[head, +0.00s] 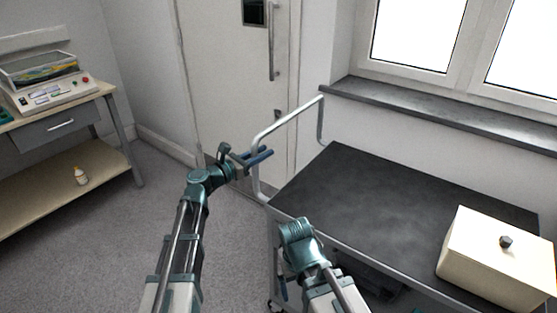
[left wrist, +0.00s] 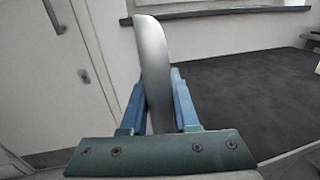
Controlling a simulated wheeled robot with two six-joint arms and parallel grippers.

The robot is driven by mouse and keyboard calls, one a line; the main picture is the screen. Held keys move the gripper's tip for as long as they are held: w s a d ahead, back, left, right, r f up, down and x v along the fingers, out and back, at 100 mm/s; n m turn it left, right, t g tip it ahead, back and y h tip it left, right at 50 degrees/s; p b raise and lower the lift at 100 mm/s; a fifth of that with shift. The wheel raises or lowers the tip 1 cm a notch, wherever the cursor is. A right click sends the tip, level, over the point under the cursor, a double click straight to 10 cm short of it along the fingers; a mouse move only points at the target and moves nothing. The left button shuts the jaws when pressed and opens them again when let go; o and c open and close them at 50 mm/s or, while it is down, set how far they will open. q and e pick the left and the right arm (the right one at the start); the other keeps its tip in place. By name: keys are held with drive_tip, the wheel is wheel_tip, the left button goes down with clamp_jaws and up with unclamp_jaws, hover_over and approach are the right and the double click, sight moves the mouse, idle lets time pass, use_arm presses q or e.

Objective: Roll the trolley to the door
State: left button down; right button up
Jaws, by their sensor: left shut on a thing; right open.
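The trolley (head: 385,195) has a dark top and a pale metal push handle (head: 288,121) rising at its left end. My left gripper (head: 257,157) is shut on the upright part of this handle. In the left wrist view the handle (left wrist: 153,70) stands between the two blue fingers (left wrist: 158,105). The white door (head: 228,75), with a vertical pull bar, is behind the handle; it also shows in the left wrist view (left wrist: 50,85). My right gripper (head: 283,288) is low beside the trolley's near left side, open, mostly hidden by its own wrist.
A cream box (head: 497,262) with a dark knob sits on the trolley's right end. A windowsill (head: 430,112) and wall run behind the trolley. A bench (head: 60,125) with an instrument (head: 48,88) stands at left, a small bottle (head: 80,176) on its lower shelf. The grey floor between is clear.

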use_arm(q)
drive_tip(key=w+a, duration=1)
drive_tip(key=a, duration=0.5)
drive_tip(key=w+a, duration=1.1)
drive_tip(key=a, duration=0.3)
drive_tip(key=shift+w+a, duration=0.25)
drive_tip(key=shift+a, duration=0.1)
use_arm(e)
drive_tip(key=shift+w+a, duration=0.75)
drive_tip(key=shift+a, duration=0.25)
use_arm(q)
drive_tip(key=c, duration=0.7)
unclamp_jaws()
drive_tip(key=v, duration=1.4)
